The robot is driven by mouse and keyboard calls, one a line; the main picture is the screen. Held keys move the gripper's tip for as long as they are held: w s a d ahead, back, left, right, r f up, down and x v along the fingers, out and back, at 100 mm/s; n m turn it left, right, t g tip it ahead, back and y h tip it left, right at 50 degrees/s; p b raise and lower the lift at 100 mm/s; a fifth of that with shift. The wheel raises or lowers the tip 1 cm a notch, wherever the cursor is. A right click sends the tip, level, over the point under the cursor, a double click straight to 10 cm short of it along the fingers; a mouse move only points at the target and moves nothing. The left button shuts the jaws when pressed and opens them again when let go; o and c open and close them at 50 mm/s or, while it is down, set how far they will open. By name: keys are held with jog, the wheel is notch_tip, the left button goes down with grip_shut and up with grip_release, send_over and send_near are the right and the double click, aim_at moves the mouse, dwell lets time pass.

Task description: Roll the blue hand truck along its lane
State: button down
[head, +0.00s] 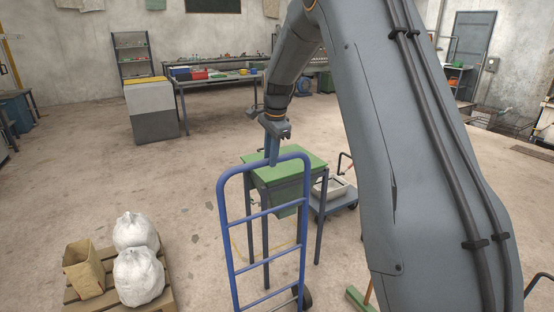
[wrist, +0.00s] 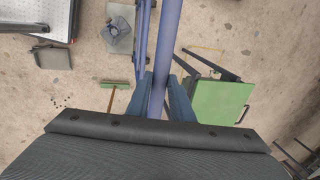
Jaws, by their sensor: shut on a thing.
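The blue hand truck (head: 265,212) stands upright in the lower middle of the head view, with its top bar highest and a dark wheel partly visible at the bottom. My gripper (head: 272,152) is at the middle of that top bar, reaching down from above. In the wrist view the blue bar of the hand truck (wrist: 159,75) runs between the two fingers of my gripper (wrist: 159,88), which are shut on it. The hand truck's foot is cut off by the lower edge of the head view.
A green-topped table (head: 310,160) stands close behind the hand truck. A pallet (head: 160,294) with white sacks lies at left. A low grey cart (head: 335,203) and a green broom (head: 357,299) are at right. Thin yellow floor marking (head: 240,252) shows behind the truck.

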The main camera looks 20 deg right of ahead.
jog(key=shift+w+r, duration=0.1)
jog(key=shift+w, duration=0.45)
jog(key=c, duration=1.6)
grip_release()
jog(key=shift+w+a, duration=0.15)
jog(key=shift+w, duration=0.05)
jog(key=shift+s, duration=0.1)
jog(key=shift+s+d+r+b, duration=0.1)
jog(key=shift+s+r+b, duration=0.2)
jog(key=shift+r, duration=0.95)
jog(key=shift+s+d+r+b, duration=0.1)
jog(key=shift+s+r+b, duration=0.2)
jog(key=shift+r, duration=1)
jog(key=shift+s+r+b, duration=0.15)
jog(key=shift+r+b, duration=0.2)
jog(key=shift+r, duration=0.9)
jog(key=shift+s+f, duration=0.1)
jog(key=s+a+f+n, duration=0.2)
jog(key=s+f+n, duration=0.3)
jog(key=s, duration=0.7)
jog(key=s+a+f+n+g, duration=0.1)
jog(key=s+f+n, duration=0.4)
jog(key=s, duration=0.6)
jog(key=s+a+f+n, duration=0.2)
jog(key=s+f+n, duration=0.3)
jog(key=s, duration=0.7)
jog(key=shift+s+a+f+n, duration=0.3)
jog(key=shift+s+f+n, duration=0.1)
jog(key=shift+f, duration=0.15)
